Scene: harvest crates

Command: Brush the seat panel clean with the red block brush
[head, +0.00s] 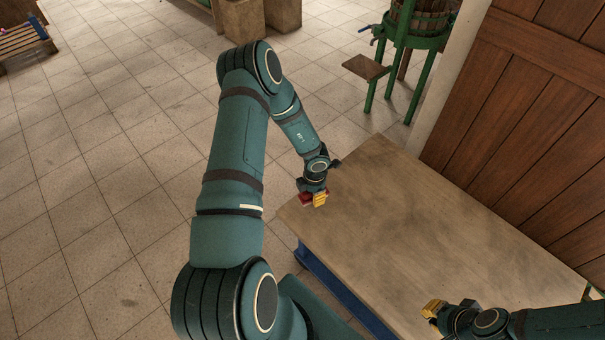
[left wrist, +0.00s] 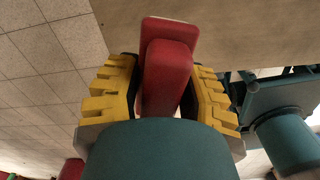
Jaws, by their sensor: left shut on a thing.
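The red block brush (head: 305,198) is held in my left gripper (head: 314,198), at the left corner of a wide tan wooden top (head: 400,235). In the left wrist view the brush (left wrist: 168,70) stands out between the yellow fingers of the left gripper (left wrist: 165,95), which press on it from both sides. Its far end overlaps the edge of the wooden top (left wrist: 240,30); I cannot tell whether it touches. No separate seat panel can be made out for sure. My right gripper (head: 450,312) is low over the near part of the top; its opening is unclear.
The wooden top rests on a blue frame (head: 345,290) and looks bare. A brown plank wall (head: 530,130) stands along its right side. A green press (head: 415,40) with a small wooden board (head: 366,67) stands behind. Tiled floor (head: 90,180) lies open at left.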

